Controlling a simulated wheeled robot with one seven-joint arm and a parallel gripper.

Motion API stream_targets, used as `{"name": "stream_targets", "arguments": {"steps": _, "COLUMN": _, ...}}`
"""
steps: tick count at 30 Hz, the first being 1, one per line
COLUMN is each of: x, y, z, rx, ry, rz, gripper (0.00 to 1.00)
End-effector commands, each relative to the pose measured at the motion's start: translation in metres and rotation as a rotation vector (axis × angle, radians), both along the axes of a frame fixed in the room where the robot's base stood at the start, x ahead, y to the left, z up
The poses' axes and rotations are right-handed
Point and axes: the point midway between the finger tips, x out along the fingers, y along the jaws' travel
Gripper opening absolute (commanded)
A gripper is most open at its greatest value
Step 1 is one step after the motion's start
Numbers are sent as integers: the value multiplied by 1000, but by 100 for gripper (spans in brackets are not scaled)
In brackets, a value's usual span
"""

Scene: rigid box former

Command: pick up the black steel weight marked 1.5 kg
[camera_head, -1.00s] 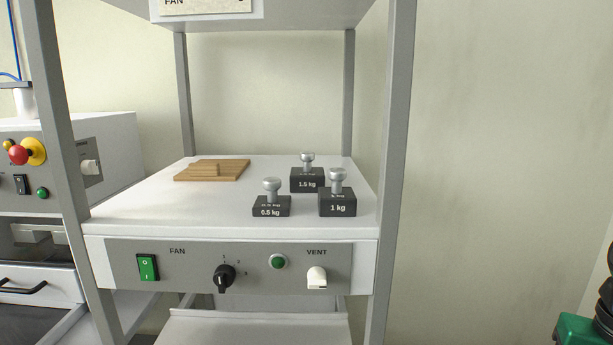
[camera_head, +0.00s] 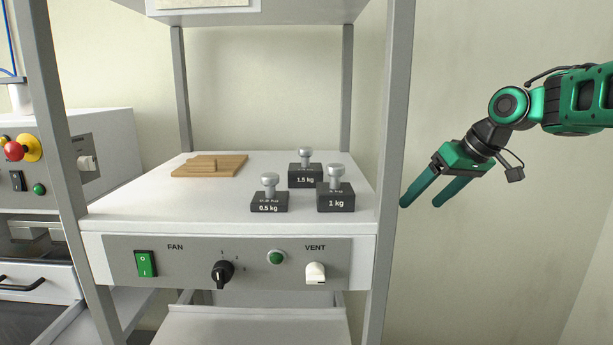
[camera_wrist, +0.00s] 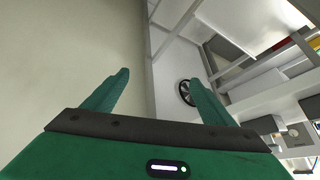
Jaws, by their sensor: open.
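The black steel weight marked 1.5 kg (camera_head: 305,176) stands on the white shelf top (camera_head: 200,214), behind the other two weights. It is a dark block with a silver knob on top. My green gripper (camera_head: 420,201) is to the right of the shelf unit, outside its front right post, with its fingers apart and nothing between them. In the wrist view my gripper (camera_wrist: 160,85) also shows spread, empty fingers. The wrist view does not show the weights.
A 1 kg weight (camera_head: 336,201) and a 0.5 kg weight (camera_head: 269,203) stand in front of the 1.5 kg weight. A wooden board (camera_head: 225,169) lies at the left. A grey post (camera_head: 392,130) stands between my gripper and the weights. An upper shelf (camera_head: 270,14) hangs above.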

Motion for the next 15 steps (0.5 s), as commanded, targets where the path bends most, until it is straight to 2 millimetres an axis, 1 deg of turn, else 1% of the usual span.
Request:
{"name": "stream_targets", "arguments": {"steps": 1, "x": 22, "y": 12, "z": 19, "rx": 37, "ry": -57, "rz": 88, "gripper": 78}}
{"name": "stream_targets", "arguments": {"steps": 2, "x": 31, "y": 23, "z": 31, "rx": 60, "ry": -92, "rz": 151, "gripper": 78}}
{"name": "stream_targets", "arguments": {"steps": 3, "x": 39, "y": 38, "z": 45, "rx": 92, "ry": -137, "rz": 237, "gripper": 78}}
{"name": "stream_targets", "arguments": {"steps": 5, "x": 45, "y": 63, "z": 61, "rx": 140, "ry": -196, "rz": 370, "gripper": 78}}
{"name": "stream_targets", "arguments": {"steps": 6, "x": 44, "y": 79, "z": 69, "rx": 172, "ry": -230, "rz": 458, "gripper": 78}}
{"name": "stream_targets", "arguments": {"steps": 7, "x": 43, "y": 91, "z": 74, "rx": 195, "ry": -256, "rz": 523, "gripper": 78}}
{"name": "stream_targets", "arguments": {"steps": 9, "x": 35, "y": 118, "z": 84, "rx": 250, "ry": -311, "rz": 667, "gripper": 78}}
{"name": "stream_targets", "arguments": {"steps": 12, "x": 21, "y": 146, "z": 95, "rx": 320, "ry": -386, "rz": 841, "gripper": 78}}
{"name": "stream_targets", "arguments": {"steps": 15, "x": 8, "y": 164, "z": 105, "rx": 375, "ry": -445, "rz": 961, "gripper": 78}}
